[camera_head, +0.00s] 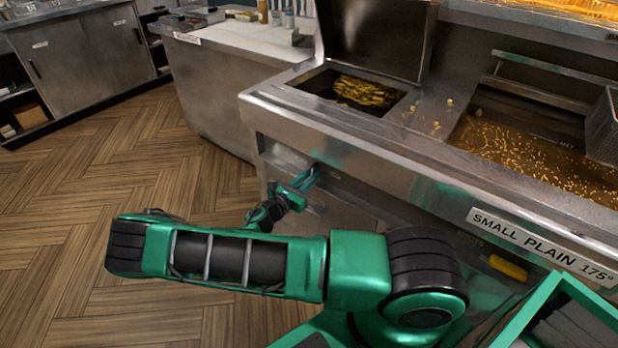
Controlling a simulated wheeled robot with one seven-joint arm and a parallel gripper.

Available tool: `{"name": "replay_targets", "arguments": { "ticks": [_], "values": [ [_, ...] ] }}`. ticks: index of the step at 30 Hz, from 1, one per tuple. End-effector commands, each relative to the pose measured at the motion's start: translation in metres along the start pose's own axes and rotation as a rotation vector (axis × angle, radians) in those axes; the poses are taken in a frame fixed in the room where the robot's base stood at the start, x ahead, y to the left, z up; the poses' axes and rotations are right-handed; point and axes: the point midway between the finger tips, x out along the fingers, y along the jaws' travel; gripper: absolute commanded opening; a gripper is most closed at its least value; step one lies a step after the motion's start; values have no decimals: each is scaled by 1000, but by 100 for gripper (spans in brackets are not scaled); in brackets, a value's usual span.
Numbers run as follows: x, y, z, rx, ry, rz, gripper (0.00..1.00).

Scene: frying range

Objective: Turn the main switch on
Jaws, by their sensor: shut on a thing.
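My gripper (311,176) reaches into the recess under the front ledge of the fryer range (365,150), at its left end. Its fingers are shut against the front panel (350,187), on what appears to be the main switch. The switch itself is hidden behind the fingers, and its position cannot be read. My green and black arm crosses the lower middle of the view.
A yellow handle (508,267) sits on the front panel to the right, below the sign (543,246) reading "SMALL PLAIN 175°". A fry bin (362,91) and an oil vat (520,145) are above. Wooden floor (100,200) is clear at left.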

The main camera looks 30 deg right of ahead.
Motion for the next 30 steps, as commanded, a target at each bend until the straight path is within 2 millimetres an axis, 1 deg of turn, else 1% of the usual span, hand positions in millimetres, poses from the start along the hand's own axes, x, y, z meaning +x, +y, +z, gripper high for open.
{"name": "replay_targets", "arguments": {
  "ticks": [1,2,3,4,13,17,20,27,30],
  "values": [
    [1,3,2,4,-3,5,0],
    [1,3,2,4,-3,6,22],
    [0,3,2,4,-3,6,32],
    [0,3,2,4,-3,5,36],
    [-1,1,1,3,-2,3,36],
    [-10,2,1,3,-2,4,36],
    [-25,2,1,3,-1,5,36],
    [-71,3,0,3,0,6,36],
    [-86,3,0,3,-1,6,36]
  ]
}}
